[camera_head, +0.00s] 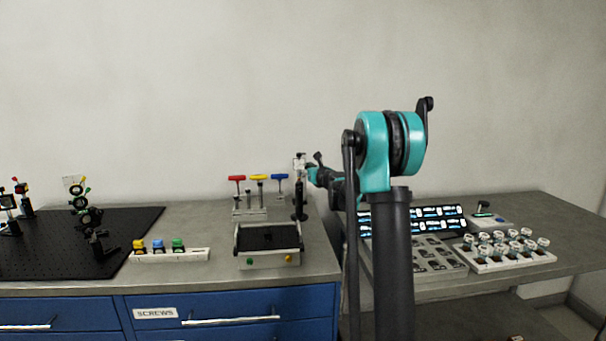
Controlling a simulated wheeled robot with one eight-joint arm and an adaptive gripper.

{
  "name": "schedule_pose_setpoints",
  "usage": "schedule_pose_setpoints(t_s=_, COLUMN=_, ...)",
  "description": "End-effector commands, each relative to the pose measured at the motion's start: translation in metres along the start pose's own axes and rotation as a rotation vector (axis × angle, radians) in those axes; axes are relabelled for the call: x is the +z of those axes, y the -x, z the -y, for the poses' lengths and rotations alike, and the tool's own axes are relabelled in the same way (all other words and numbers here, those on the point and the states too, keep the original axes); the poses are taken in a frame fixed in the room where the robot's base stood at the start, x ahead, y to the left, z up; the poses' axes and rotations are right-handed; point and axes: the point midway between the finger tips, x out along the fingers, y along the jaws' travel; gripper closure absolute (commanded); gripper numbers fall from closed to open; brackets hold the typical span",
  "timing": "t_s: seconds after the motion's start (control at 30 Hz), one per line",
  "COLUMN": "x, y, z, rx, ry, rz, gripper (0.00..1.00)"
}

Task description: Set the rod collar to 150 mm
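A dark upright rod (300,206) stands at the back right of the left bench. A small pale piece (299,161) sits at its top; I cannot tell if this is the rod collar, and no scale marks can be read. My gripper (309,172) is at the far end of my teal and black arm, right beside the upper part of the rod. It is small and partly hidden by my own arm, so I cannot see whether it touches the rod or whether its fingers are open.
A black-topped tray (268,256) stands in front of the rod, and a holder (249,214) with red, yellow and blue T-handles is left of it. A white strip (169,256) carries coloured knobs. A black breadboard (130,228) bears optics. A console (425,255) and vial rack (505,262) are right.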

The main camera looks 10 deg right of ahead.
Motion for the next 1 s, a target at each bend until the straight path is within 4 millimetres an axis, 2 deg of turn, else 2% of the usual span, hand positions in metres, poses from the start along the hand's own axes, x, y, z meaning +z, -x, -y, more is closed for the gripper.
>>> schedule_pose_setpoints(t_s=0.17, x=0.0, y=0.0, z=0.001, rx=-0.001, ry=0.0, rz=0.0, gripper=1.0)
schedule_pose_setpoints(t_s=0.2, x=0.0, y=0.0, z=0.001, rx=-0.001, ry=0.0, rz=0.0, gripper=0.62)
schedule_pose_setpoints(t_s=0.37, x=0.0, y=0.0, z=0.0, rx=-0.001, ry=0.0, rz=0.0, gripper=0.42)
schedule_pose_setpoints(t_s=0.77, x=0.0, y=0.006, z=0.001, rx=-0.001, ry=0.0, rz=0.0, gripper=0.42)
schedule_pose_setpoints(t_s=0.87, x=0.0, y=0.019, z=0.001, rx=-0.002, ry=0.0, rz=0.0, gripper=0.42)
schedule_pose_setpoints(t_s=1.0, x=0.0, y=0.047, z=0.001, rx=-0.002, ry=0.0, rz=0.0, gripper=0.42)
